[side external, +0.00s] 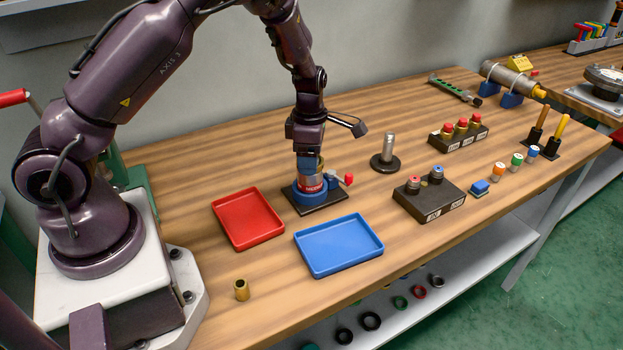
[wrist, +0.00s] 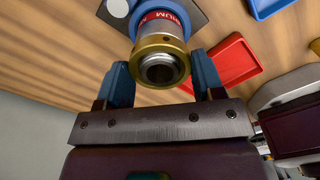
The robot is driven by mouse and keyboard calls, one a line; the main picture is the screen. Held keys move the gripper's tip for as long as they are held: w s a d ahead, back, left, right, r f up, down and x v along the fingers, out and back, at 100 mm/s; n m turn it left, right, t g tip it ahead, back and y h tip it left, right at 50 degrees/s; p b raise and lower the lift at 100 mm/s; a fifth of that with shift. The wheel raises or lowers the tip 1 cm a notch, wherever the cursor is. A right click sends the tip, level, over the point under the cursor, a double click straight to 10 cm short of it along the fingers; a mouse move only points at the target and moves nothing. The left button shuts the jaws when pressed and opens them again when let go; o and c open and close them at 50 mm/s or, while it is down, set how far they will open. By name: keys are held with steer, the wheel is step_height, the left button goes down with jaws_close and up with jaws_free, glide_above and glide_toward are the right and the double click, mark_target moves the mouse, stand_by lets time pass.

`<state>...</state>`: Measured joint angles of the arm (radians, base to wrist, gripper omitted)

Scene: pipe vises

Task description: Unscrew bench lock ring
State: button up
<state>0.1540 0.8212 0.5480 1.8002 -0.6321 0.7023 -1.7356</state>
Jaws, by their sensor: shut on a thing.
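The bench vise (side external: 310,197) has a blue round base on a dark plate, behind the two trays. A silver cylinder with a red label (side external: 311,187) stands in it. In the wrist view the brass lock ring (wrist: 160,49) circles the cylinder's end, with a grey hollow pipe end (wrist: 159,73) inside it. My gripper (wrist: 162,72) is shut on the lock ring, with one blue finger on each side. In the side view my gripper (side external: 309,162) points straight down onto the vise top and hides most of the ring.
A red tray (side external: 247,219) and a blue tray (side external: 338,244) lie empty in front. A loose brass sleeve (side external: 241,289) stands near the front edge. A grey post on a black base (side external: 386,157) and a dark block with knobs (side external: 430,198) stand to the right.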

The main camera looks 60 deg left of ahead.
steer(key=n, duration=0.6)
steer(key=o, duration=0.9)
steer(key=shift+o, duration=0.2)
